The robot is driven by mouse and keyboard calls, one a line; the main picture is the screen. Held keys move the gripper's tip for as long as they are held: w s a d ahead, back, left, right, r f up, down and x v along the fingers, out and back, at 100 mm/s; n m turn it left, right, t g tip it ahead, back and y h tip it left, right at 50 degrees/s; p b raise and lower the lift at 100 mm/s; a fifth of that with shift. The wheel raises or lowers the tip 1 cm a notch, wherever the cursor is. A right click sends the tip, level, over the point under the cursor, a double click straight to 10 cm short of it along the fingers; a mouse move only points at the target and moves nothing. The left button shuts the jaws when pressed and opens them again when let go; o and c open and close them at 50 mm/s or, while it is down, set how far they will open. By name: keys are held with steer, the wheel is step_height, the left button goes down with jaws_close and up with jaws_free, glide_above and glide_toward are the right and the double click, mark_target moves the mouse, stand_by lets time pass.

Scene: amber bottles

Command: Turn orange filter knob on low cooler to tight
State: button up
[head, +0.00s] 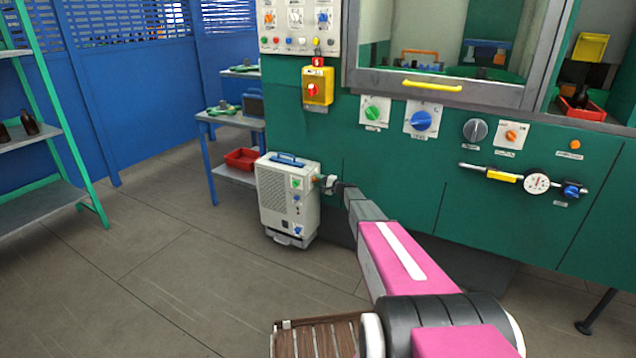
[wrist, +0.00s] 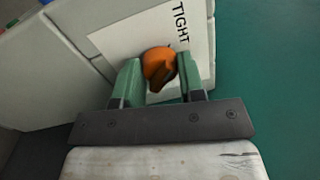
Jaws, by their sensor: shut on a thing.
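The low cooler (head: 287,198) is a pale grey box on the floor with a blue handle on top. Its orange filter knob (wrist: 159,66) is on a white plate (wrist: 125,45) marked TIGHT in the wrist view. My gripper (wrist: 160,82) has its two green fingers on either side of the knob and is shut on it. In the head view my gripper (head: 328,184) is at the cooler's right side, and a bit of orange shows there. The knob's pointer is partly hidden between the fingers, so its exact setting is hard to tell.
The green machine wall (head: 400,180) with several knobs and a gauge stands right behind the cooler and arm. A small table (head: 232,118) with a red tray (head: 241,158) is to the left. A slatted wooden thing (head: 318,340) is in front.

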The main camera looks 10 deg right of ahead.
steer(key=shift+n, duration=0.3)
steer(key=o, duration=0.9)
steer(key=shift+s+d, duration=0.1)
steer(key=v, duration=1)
steer(key=shift+s+d, duration=0.2)
